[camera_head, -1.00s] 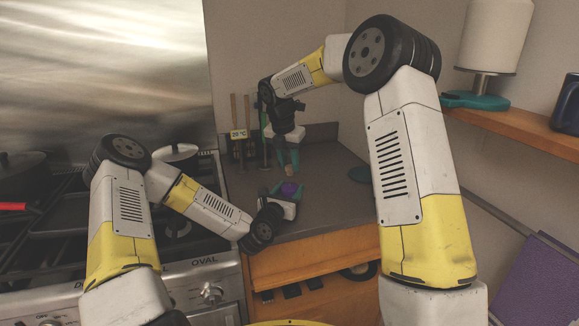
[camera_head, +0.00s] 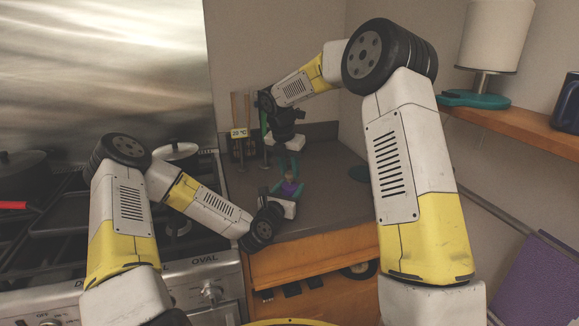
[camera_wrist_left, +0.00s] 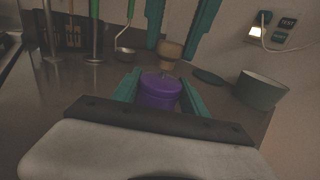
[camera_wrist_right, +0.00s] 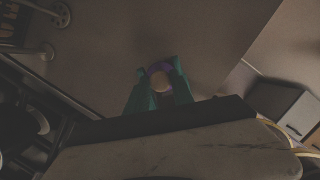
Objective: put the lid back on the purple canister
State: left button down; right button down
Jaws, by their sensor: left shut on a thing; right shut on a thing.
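The purple canister (camera_wrist_left: 158,94) stands upright on the grey counter, its upper part visible between the teal fingers of my left gripper (camera_head: 287,190). My left gripper is shut on it. My right gripper (camera_head: 289,168) is directly above, pointing down, shut on the tan knob (camera_wrist_left: 170,50) of the lid. In the right wrist view the tan knob (camera_wrist_right: 161,83) sits between the teal fingertips, with purple showing around it. The lid is at or just over the canister's top; I cannot tell whether it is seated. The canister's lower part is hidden by my left gripper.
Utensils (camera_head: 236,125) hang at the back wall. A dark green round thing (camera_head: 360,173) lies right of the canister. A grey-green bowl (camera_wrist_left: 262,90) stands farther right in the left wrist view. The stove (camera_head: 60,235) is at the left; a shelf (camera_head: 510,125) is at the right.

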jog(key=shift+f, duration=0.6)
dwell(0.6)
